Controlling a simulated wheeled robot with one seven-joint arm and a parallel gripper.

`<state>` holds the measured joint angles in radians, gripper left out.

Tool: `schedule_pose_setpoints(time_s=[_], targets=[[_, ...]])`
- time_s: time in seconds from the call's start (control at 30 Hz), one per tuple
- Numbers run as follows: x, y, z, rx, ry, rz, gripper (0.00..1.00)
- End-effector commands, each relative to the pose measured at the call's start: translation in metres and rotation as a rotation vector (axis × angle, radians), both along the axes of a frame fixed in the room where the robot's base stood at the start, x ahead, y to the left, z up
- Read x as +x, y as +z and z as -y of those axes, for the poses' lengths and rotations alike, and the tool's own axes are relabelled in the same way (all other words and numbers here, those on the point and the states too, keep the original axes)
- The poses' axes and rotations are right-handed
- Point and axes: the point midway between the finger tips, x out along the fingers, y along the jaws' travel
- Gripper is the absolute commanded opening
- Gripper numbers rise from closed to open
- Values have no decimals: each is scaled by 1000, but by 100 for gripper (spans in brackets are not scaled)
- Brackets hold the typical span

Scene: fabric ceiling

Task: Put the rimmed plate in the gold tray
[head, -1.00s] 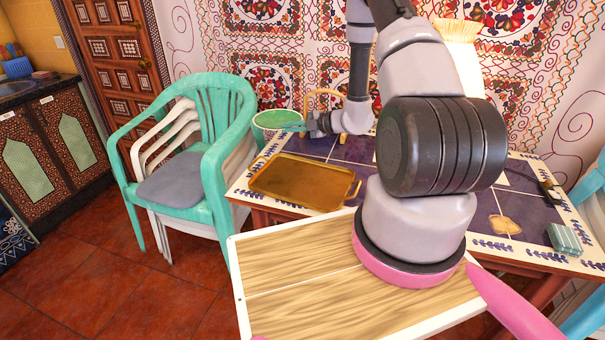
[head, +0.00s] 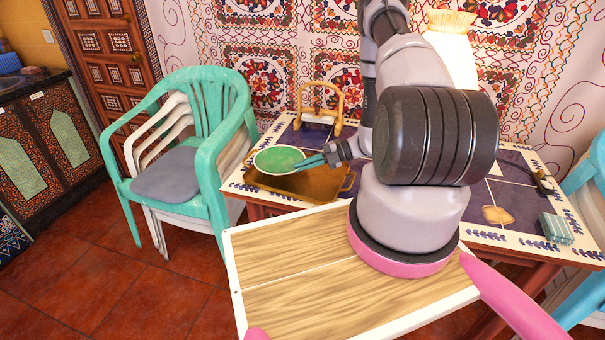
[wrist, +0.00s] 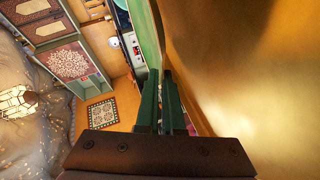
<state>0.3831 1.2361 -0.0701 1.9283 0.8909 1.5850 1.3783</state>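The rimmed plate (head: 278,160) is green with a pale rim. In the head view it is over the left part of the gold tray (head: 328,184). My gripper (head: 305,163) is shut on the plate's right edge. In the wrist view the two dark green fingers (wrist: 165,100) close around the thin edge of the plate (wrist: 150,35). The tray's gold surface (wrist: 255,75) fills the right side there, close to the fingers. I cannot tell whether the plate touches the tray. The plate hides the tray's back left part.
The tray lies on the tiled table (head: 505,195). A gold stand (head: 322,103) is behind it, and a lamp (head: 452,50) glows at the back. A teal box (head: 556,228) lies at the right. Green and white chairs (head: 185,160) stand left of the table.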

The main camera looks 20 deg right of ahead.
Motion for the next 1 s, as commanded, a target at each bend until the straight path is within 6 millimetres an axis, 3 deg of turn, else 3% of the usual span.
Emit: schedule_pose_setpoints(time_s=[0.23, 0.57, 0.6, 0.87, 1.0], targets=[[0, -32, 0, 0, 0, 0, 0], [0, -35, 0, 0, 0, 0, 0], [0, -34, 0, 0, 0, 0, 17], [0, -33, 0, -2, 1, -1, 17], [-2, -28, 14, -3, -2, 0, 17]])
